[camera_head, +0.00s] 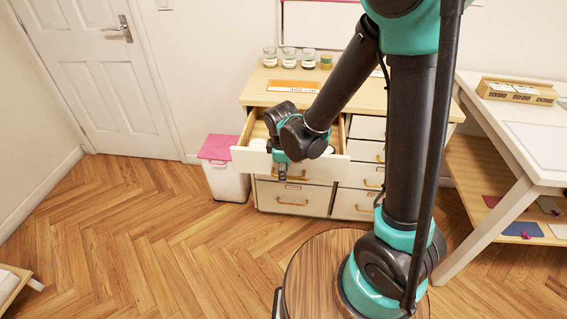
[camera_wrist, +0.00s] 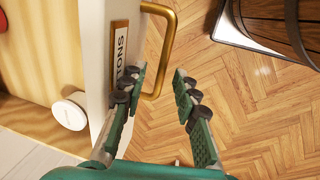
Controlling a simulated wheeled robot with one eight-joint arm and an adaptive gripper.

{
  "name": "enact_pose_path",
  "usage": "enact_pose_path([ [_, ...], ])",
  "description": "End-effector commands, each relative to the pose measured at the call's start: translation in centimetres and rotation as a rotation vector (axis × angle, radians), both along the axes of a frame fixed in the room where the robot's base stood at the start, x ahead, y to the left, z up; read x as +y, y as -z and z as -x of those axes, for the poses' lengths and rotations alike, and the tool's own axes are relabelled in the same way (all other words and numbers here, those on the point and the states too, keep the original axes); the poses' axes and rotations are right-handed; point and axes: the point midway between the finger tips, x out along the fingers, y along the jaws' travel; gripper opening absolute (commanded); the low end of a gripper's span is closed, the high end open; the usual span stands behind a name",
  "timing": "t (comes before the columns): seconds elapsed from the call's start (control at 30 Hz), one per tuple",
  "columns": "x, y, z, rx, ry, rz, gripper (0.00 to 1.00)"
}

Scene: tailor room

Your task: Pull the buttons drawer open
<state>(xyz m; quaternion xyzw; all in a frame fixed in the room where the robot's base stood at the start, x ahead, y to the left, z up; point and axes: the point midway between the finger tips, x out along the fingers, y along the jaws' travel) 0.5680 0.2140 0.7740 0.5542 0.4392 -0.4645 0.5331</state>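The buttons drawer (camera_head: 336,169) is the top left drawer of the wooden cabinet and stands pulled out, its inside showing. In the wrist view its white front (camera_wrist: 93,60) carries a label (camera_wrist: 119,50) reading "TTONS", partly covered. A brass handle (camera_wrist: 168,40) stands out from that front. My gripper (camera_wrist: 161,80) is open, with a clear gap between its fingers. Its left finger is close to the drawer front and overlaps the handle's lower end; I cannot tell whether they touch. In the head view my gripper (camera_head: 282,172) hangs in front of the drawer.
Other drawers (camera_head: 291,199) below and to the right are shut. A white bin with a pink lid (camera_head: 217,147) stands left of the cabinet. Several jars (camera_head: 289,58) stand on top. A white round item (camera_wrist: 70,112) lies in the drawer. A white table (camera_head: 530,135) stands at right.

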Motion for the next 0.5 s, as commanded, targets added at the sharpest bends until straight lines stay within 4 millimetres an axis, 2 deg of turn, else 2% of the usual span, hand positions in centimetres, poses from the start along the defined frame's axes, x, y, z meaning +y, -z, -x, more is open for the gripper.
enact_pose_path([
  [0.17,0.0,-1.8,0.4,0.0,-0.001,0.0,0.3],
  [0.5,0.0,-6.8,1.3,0.0,-0.001,0.0,0.3],
])
